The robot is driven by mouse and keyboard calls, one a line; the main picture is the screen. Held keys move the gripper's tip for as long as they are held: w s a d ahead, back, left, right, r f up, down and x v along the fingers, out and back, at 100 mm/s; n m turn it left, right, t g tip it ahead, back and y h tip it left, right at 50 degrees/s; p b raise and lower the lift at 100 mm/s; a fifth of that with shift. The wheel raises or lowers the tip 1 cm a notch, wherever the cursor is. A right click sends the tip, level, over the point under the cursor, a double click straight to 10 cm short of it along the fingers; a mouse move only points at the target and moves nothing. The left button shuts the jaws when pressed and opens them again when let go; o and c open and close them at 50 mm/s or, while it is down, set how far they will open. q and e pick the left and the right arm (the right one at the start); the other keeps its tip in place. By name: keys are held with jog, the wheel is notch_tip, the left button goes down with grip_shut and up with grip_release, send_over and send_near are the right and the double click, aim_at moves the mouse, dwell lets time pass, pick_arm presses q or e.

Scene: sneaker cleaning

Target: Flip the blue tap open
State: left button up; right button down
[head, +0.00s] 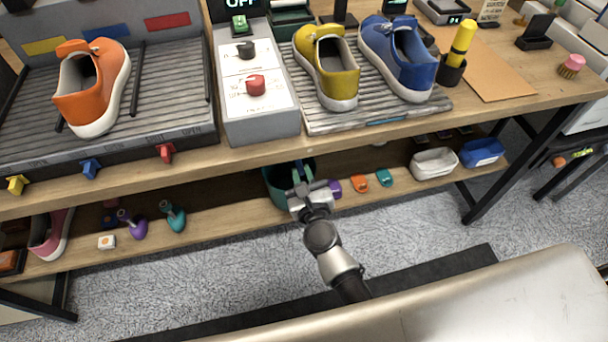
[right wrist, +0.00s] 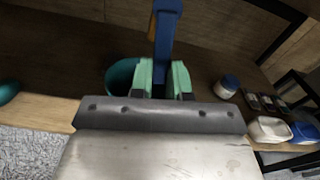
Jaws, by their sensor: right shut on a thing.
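The blue tap (head: 90,168) sticks out from the front edge of the ribbed grey tray (head: 190,92), between a yellow tap (head: 17,185) and a red tap (head: 166,152). My right gripper (head: 306,178) is low in front of the lower shelf, well to the right of the blue tap. In the right wrist view its green fingertips (right wrist: 164,78) are shut on a blue bar-shaped thing (right wrist: 166,35). What that thing is I cannot tell. The blue tap cannot be made out in the right wrist view. My left gripper is not in view.
A teal bucket (head: 275,187) stands on the lower shelf (head: 230,212) by the right gripper. An orange sneaker (head: 92,85) stands on the tray. A control box (head: 262,118) and other sneakers stand to its right.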

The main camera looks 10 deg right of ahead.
dwell(0.3)
jog(key=c, duration=1.1)
grip_release()
jog(key=shift+s+f, duration=0.1)
jog(key=shift+s, duration=0.45)
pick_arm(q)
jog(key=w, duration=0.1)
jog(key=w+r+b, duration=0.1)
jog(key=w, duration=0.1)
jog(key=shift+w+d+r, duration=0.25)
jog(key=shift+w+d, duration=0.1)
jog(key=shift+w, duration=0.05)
pick_arm(e)
jog(key=s, duration=0.9)
jog(key=shift+s+d, duration=0.2)
jog(key=shift+s, duration=0.2)
